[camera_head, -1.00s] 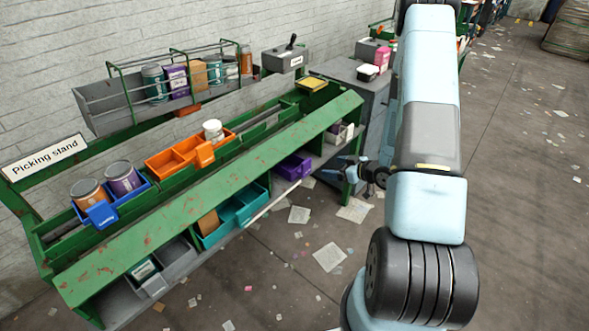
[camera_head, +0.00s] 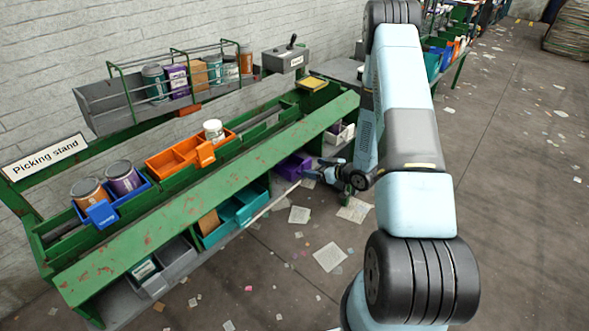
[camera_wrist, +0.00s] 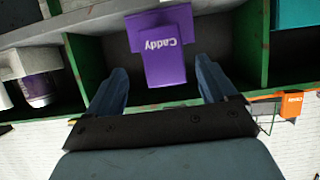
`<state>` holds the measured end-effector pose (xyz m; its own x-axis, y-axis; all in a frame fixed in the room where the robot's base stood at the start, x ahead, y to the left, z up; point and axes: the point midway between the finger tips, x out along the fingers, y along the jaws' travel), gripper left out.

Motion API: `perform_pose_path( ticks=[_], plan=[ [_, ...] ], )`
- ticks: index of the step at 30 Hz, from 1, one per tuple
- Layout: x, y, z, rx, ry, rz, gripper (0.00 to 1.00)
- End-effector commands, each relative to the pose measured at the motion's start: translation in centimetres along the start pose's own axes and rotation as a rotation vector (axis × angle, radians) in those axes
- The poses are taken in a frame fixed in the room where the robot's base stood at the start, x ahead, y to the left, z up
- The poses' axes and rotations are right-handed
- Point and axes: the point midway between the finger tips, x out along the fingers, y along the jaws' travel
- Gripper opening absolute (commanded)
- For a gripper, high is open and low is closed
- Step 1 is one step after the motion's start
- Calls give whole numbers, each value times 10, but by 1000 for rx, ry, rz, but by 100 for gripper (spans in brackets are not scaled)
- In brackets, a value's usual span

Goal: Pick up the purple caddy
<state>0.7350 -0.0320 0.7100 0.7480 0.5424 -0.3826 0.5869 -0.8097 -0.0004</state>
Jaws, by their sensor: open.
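The purple caddy (camera_head: 294,166) sits on the lower shelf of the green picking stand, under the sloping front board. In the wrist view the caddy (camera_wrist: 164,46) shows the upside-down word "Caddy" on its front tab and stands in a compartment between green dividers. My gripper (camera_head: 308,175) is in front of the caddy at the shelf's front. In the wrist view my gripper (camera_wrist: 160,82) is open, with one blue finger on each side of the caddy's tab and a gap to it on both sides. I cannot tell how deep the fingers reach.
Green dividers (camera_wrist: 252,45) flank the compartment. A teal bin (camera_head: 238,208) is left of the caddy on the shelf, and a grey bin (camera_head: 342,134) is to its right. The green front board (camera_head: 215,188) overhangs the shelf. Paper scraps lie on the floor.

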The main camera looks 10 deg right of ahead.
Motion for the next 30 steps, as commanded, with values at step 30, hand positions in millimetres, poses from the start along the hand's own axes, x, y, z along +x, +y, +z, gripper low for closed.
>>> perform_pose_path(
  ticks=[30],
  plan=[
    [47, -4, 1, 0, 0, 0, 48]
  ],
)
